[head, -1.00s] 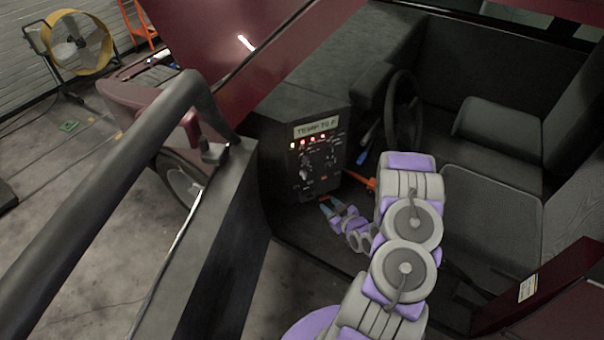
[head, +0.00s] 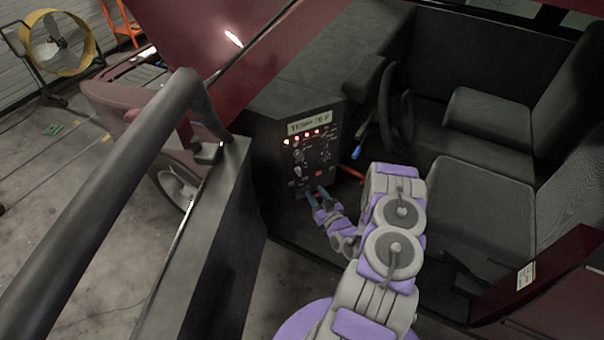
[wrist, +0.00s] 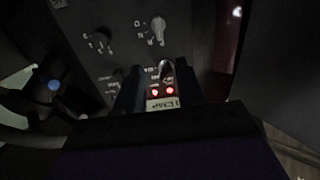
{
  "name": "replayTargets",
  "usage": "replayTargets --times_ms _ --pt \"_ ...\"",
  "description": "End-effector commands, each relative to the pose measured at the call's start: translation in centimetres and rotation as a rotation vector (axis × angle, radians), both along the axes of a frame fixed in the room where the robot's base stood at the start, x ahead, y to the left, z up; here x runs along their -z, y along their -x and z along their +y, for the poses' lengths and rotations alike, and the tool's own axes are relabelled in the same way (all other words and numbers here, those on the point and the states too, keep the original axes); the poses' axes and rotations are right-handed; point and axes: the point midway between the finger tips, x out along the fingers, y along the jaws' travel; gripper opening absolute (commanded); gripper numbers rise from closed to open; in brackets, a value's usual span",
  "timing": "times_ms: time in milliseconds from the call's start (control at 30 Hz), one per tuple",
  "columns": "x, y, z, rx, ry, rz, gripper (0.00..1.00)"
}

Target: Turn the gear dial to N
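The dark control panel (head: 315,185) stands left of the steering wheel in the head view, with a lit text display, a row of small lights and several knobs. In the wrist view a pale knob (wrist: 157,28) with markings around it sits at the top, and a dark knob (wrist: 100,40) is to its left. A third knob (wrist: 166,70) shows between my fingers. I cannot tell which is the gear dial; the markings are too small to read. My gripper (head: 317,192) is open in front of the panel's lower part, its fingers apart and apparently empty.
The steering wheel (head: 396,108) and a blue-tipped lever (head: 357,152) are right of the panel. The open door (head: 215,215) stands close on the left. The seats (head: 480,200) are on the right. A yellow fan (head: 58,45) stands far back on the left.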

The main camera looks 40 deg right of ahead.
Motion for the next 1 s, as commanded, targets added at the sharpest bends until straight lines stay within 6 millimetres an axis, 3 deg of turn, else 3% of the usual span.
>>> replayTargets --times_ms 600,1000 --pt "0.1 -10.1 -2.2 -0.002 0.002 -0.001 0.38" --pt "0.1 -11.3 -2.6 0.000 -0.003 0.003 0.38"
